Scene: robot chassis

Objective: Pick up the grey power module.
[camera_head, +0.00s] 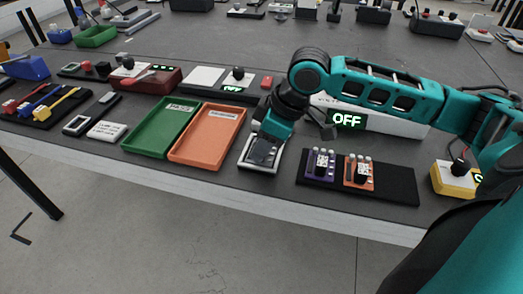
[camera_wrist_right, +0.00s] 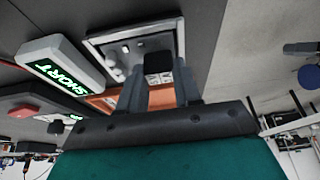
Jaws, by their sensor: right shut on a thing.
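The grey power module (camera_wrist_right: 128,47) shows in the right wrist view as a grey plate with small knobs and a black grip block. It sits within a light-rimmed cradle (camera_wrist_right: 178,30). My right gripper (camera_wrist_right: 160,72) is shut on the black block. In the head view, my right gripper (camera_head: 265,148) reaches down over the cradle (camera_head: 257,168), just right of the orange tray. The gripper hides much of the module there, and I cannot tell whether it is lifted clear. My left gripper is not in view.
A green tray (camera_head: 143,150) and an orange tray (camera_head: 183,160) lie left. A black board (camera_head: 398,187) right holds purple (camera_head: 313,168) and orange modules (camera_head: 366,184). A white box (camera_head: 400,128) behind reads OFF. In the wrist view, a rounded box (camera_wrist_right: 75,55) reads SHORT.

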